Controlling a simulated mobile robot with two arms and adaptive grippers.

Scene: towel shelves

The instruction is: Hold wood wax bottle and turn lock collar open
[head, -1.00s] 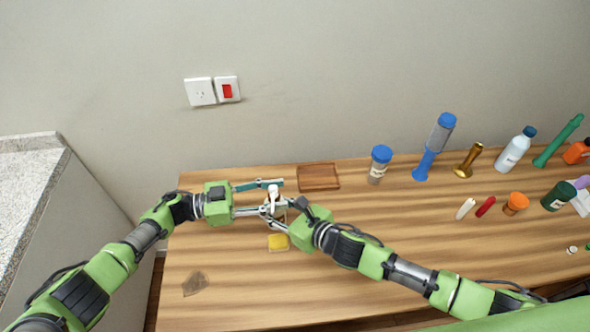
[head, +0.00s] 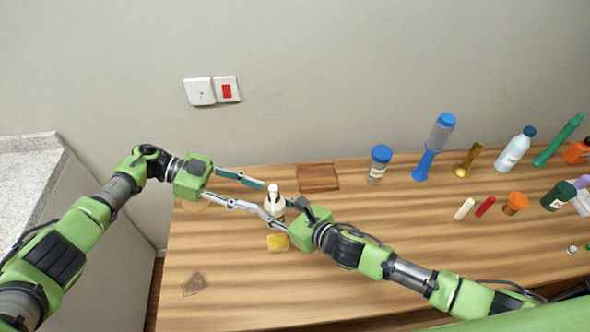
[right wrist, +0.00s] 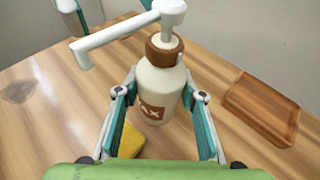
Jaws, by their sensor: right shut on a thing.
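The wood wax bottle (head: 274,207) stands upright on the wooden table. In the right wrist view it is a cream bottle (right wrist: 158,88) with a brown label, a brown lock collar (right wrist: 164,50) and a white pump head (right wrist: 171,10), whose long spout points left. My right gripper (head: 282,213) is shut on the bottle's body, one finger on each side. My left gripper (head: 259,197) is open, left of the bottle at about pump height, and holds nothing. Parts of its fingers (right wrist: 72,12) show at the top left of the right wrist view.
A yellow sponge (head: 278,242) lies just in front of the bottle. A shallow wooden tray (head: 318,177) lies behind it to the right. A blue-capped jar (head: 379,164) and several other bottles and tools stand farther right. The table's front left is mostly clear.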

